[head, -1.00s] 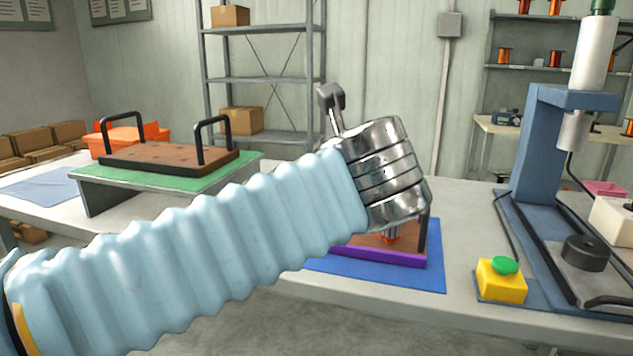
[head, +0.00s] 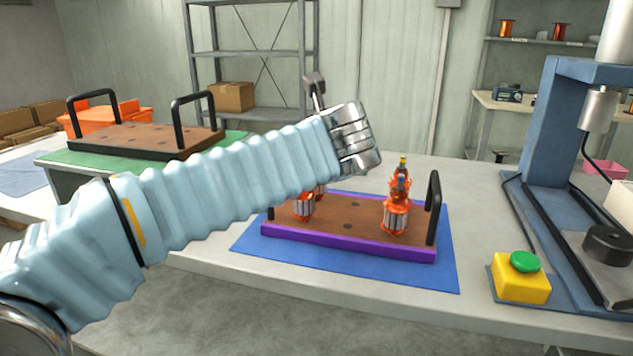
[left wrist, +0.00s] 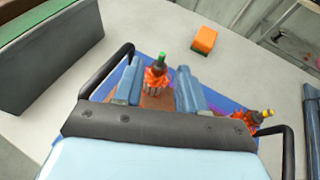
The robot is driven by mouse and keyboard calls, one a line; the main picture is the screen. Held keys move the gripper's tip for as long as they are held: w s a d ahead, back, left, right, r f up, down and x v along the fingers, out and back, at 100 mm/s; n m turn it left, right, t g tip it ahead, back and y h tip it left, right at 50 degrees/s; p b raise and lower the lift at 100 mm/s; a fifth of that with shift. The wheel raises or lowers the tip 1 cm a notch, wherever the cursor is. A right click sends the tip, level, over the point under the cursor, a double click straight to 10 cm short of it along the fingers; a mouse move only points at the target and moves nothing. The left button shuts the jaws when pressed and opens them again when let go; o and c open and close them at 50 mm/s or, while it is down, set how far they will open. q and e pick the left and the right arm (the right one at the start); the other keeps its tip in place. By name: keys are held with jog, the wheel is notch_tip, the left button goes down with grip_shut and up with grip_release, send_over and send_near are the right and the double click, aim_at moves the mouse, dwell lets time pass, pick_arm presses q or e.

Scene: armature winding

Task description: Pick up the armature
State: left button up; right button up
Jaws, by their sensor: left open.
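A purple-edged tray (head: 350,243) with a brown top and black handles stands on a blue mat (head: 420,275). Copper-orange armatures stand upright in it: one at the right (head: 396,217), another just behind it, and one at the left (head: 303,208), partly hidden by my left arm. In the left wrist view, my left gripper (left wrist: 160,82) is open, its two blue-grey fingers apart. A green-tipped armature (left wrist: 157,76) shows between them, apparently not gripped. In the head view, my left arm hides the fingers. My right gripper is out of view.
A blue press (head: 548,140) and a yellow box with a green button (head: 521,278) stand at the right. A second handled tray (head: 140,143) sits on a green-topped stand at the left. An orange block (left wrist: 204,40) lies beyond the mat in the wrist view.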

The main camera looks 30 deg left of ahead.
pick_arm(q)
jog(key=x, duration=0.3)
jog(key=shift+w+f, duration=0.15)
jog(key=shift+w, duration=0.15)
jog(key=shift+c, duration=0.4)
grip_shut()
